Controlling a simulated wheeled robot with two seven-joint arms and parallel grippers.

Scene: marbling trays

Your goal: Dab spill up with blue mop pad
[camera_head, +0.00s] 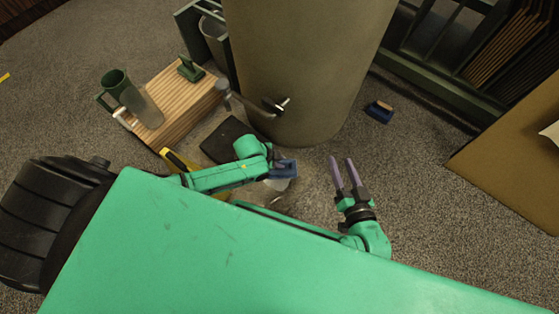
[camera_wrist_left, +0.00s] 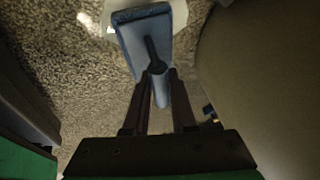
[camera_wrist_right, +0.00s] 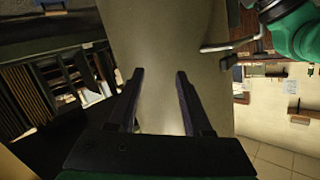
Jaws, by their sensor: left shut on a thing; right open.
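My left gripper (camera_head: 272,163) is shut on the handle of the blue mop pad (camera_head: 284,170). In the left wrist view, the fingers (camera_wrist_left: 158,78) close around its handle, and the blue pad (camera_wrist_left: 143,32) is beyond them. A pale glossy patch, seemingly the spill (camera_head: 270,188), lies on the floor under and beside the pad; part is hidden by my arm. A pale patch also shows behind the pad in the left wrist view (camera_wrist_left: 112,14). I cannot tell if the pad touches the floor. My right gripper (camera_head: 344,172) is open and empty, right of the pad.
A large tan tank (camera_head: 305,65) with a tap (camera_head: 277,105) stands just beyond. A wooden platform (camera_head: 178,100) with a green-handled jug (camera_head: 130,97) is at left. A dark flat piece (camera_head: 226,139) and a small blue-and-tan block (camera_head: 379,111) lie on the floor.

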